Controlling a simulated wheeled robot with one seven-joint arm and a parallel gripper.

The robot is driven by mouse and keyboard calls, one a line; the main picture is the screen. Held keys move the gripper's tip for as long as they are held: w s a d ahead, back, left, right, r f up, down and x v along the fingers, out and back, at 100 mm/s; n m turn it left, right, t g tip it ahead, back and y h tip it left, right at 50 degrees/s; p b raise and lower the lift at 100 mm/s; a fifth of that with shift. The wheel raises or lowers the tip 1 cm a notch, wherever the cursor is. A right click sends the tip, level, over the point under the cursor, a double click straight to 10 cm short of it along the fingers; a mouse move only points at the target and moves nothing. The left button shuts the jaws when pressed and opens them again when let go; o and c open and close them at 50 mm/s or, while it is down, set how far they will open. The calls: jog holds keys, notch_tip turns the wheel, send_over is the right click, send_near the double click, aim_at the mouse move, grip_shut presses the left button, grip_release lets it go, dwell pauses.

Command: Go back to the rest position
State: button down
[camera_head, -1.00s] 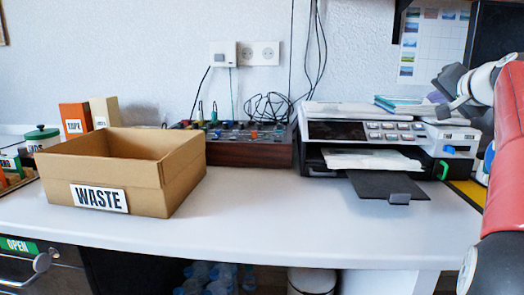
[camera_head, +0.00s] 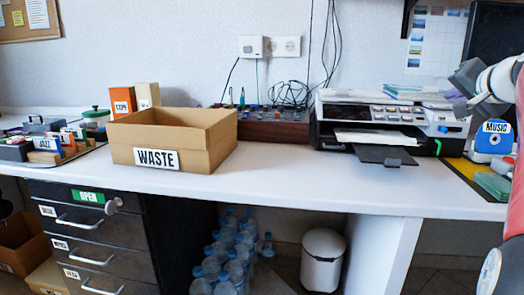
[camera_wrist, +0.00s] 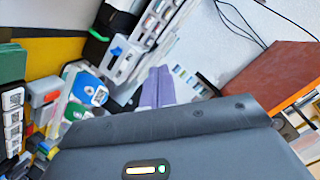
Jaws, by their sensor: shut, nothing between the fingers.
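My gripper (camera_head: 458,97) is at the right edge of the head view, in the air by the right end of the printer. Its fingers are shut with nothing between them. In the wrist view the dark gripper body fills the bottom, and the pale purple fingers (camera_wrist: 157,88) show side by side above it. No object is held. Part of my arm runs down the right edge of the head view.
The printer (camera_head: 365,112) stands close to my gripper on the white desk (camera_head: 300,190). A blue disc holder marked MUSIC (camera_head: 494,140) is at the right. The WASTE box (camera_head: 200,158) and drawers (camera_head: 95,230) are at the left. The desk front is clear.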

jog(key=s+a+f+n+g+y+p, duration=0.1)
jog(key=s+a+f, duration=0.15)
jog(key=a, duration=0.45)
jog(key=s+a+f+n+g+p, duration=0.2)
jog(key=a+f, duration=0.2)
jog(key=a, duration=0.3)
jog(key=s+a+f+n+g+y+p, duration=0.1)
jog(key=s+a+f, duration=0.15)
jog(key=a, duration=0.55)
jog(key=s+a+f+n+g+p, duration=0.2)
jog(key=s+a+f+n, duration=0.1)
jog(key=s+f, duration=0.6)
jog(key=s+a+f+n+g+p, duration=0.2)
jog(key=s+a+f, duration=0.4)
jog(key=s+f, duration=0.2)
jog(key=shift+s+f+n+g, duration=0.3)
jog(key=shift+s+f+n, duration=0.1)
jog(key=shift+s, duration=0.65)
jog(key=shift+a, duration=0.1)
